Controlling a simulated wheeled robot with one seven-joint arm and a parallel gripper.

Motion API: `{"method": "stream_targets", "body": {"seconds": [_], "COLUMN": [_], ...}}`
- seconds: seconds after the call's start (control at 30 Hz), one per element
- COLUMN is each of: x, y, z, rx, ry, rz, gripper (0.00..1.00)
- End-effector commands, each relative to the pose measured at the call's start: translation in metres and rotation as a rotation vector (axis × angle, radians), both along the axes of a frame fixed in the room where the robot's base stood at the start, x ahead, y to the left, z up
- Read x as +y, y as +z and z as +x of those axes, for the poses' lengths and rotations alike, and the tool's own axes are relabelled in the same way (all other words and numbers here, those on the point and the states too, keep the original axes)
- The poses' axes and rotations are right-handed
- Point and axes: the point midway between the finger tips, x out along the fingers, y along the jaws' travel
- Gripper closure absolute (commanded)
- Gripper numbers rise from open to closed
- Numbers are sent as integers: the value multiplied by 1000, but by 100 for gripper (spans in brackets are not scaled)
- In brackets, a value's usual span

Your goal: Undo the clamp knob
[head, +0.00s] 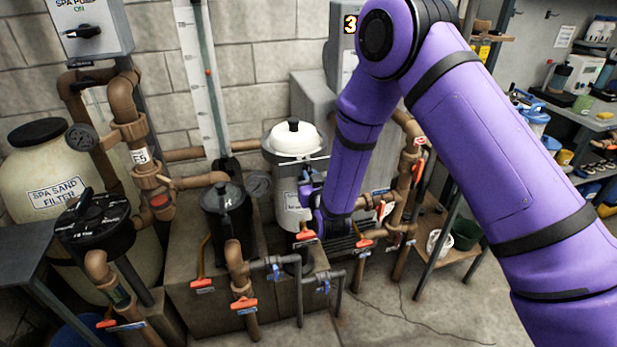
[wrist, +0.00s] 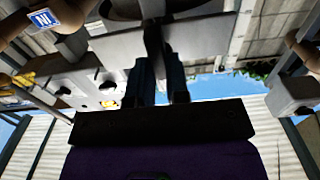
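The white-domed filter canister (head: 292,138) stands at mid picture in the head view, with a black knob on its lid and a metal band around its rim. My gripper (head: 307,196) is at the canister's right front side, low under the arm. In the wrist view my gripper's two dark fingers (wrist: 160,68) point up the picture, a narrow gap between them. A dark upright piece (wrist: 152,36), perhaps the clamp knob, shows at their tips before a grey plate. I cannot tell whether the fingers hold it. The clamp knob is not clear in the head view.
Pipes with red-handled valves (head: 243,303) crowd the front and right of the canister. The spa sand filter (head: 40,165) is at far left. Open floor (head: 420,315) lies at front right.

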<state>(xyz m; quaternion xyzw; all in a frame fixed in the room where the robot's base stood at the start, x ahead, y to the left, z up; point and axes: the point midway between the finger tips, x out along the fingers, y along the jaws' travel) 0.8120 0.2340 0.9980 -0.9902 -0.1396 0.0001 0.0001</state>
Motion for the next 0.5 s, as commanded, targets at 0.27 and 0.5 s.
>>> {"method": "stream_targets", "body": {"seconds": [0.27,0.5], "x": [0,1], "y": [0,0], "z": [0,-1], "rx": [0,-30], "ry": [0,3], "rz": [0,-104], "gripper": [100,100]}}
